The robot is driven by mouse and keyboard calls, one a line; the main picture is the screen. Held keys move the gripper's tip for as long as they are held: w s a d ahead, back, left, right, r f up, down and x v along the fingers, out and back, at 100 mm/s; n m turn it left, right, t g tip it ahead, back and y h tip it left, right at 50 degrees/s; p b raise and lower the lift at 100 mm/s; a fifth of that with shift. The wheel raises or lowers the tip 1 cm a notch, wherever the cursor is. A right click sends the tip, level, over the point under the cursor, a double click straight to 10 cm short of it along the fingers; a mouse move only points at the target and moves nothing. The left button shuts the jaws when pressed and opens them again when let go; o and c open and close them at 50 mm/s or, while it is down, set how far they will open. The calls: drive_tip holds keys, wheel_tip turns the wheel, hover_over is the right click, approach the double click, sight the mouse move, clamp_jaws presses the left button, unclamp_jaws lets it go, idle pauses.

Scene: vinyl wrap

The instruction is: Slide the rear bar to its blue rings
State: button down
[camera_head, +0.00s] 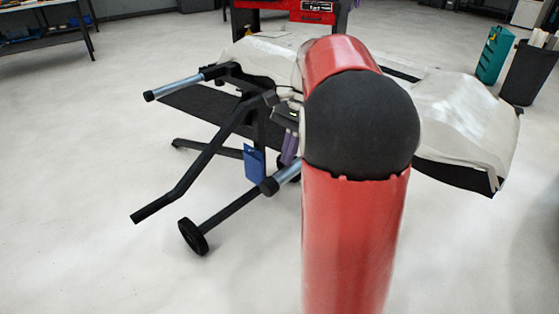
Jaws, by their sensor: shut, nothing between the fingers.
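A black wheeled stand (205,160) fills the left and middle of the head view. Two silvery-blue bars with black end caps stick out of it. The far bar (180,87) shows its left part in full view at the upper left. The near bar (287,172) is partly hidden by my red arm. I cannot tell for sure which one is the rear bar. No separate blue rings can be made out at this size. My gripper is not visible; the dark elbow and red links of my arm cover the middle of the view.
Pale sheeted panels lie on the stand, the right one (465,120) clear of my arm. A blue tag (254,165) and something purple (289,147) hang below. A wheel (193,237) sits low in front. The floor at left is free. A dark bin (527,75) stands at right.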

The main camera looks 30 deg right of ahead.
drive_tip(key=shift+s+a, duration=0.25)
drive_tip(key=shift+a, duration=0.5)
drive_tip(key=shift+s+a, duration=0.25)
drive_tip(key=shift+a, duration=0.5)
drive_tip(key=shift+r, duration=0.1)
drive_tip(key=shift+s+a+p, duration=0.2)
drive_tip(key=shift+a, duration=0.3)
drive_tip(key=shift+s+a+p, duration=0.15)
drive_tip(key=shift+a, duration=0.35)
